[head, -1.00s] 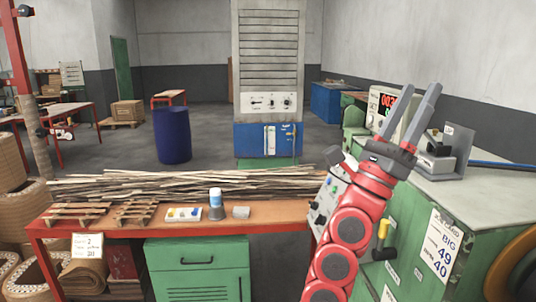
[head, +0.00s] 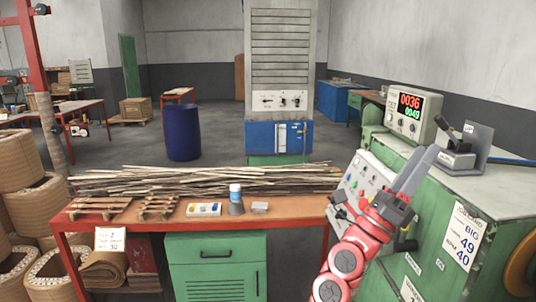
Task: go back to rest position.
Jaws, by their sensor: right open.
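My right gripper (head: 412,171) is at the right of the head view, on the end of my red right arm. Its two grey fingers point up and stand apart with nothing between them. It is in front of the green machine cabinet (head: 458,215) and its sloped control panel (head: 356,187); I cannot tell how close it is to them. My left gripper is not in view.
A counter display (head: 409,105) sits on the cabinet. Coils (head: 40,205) stack at left. A blue barrel (head: 183,133) stands on open floor behind.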

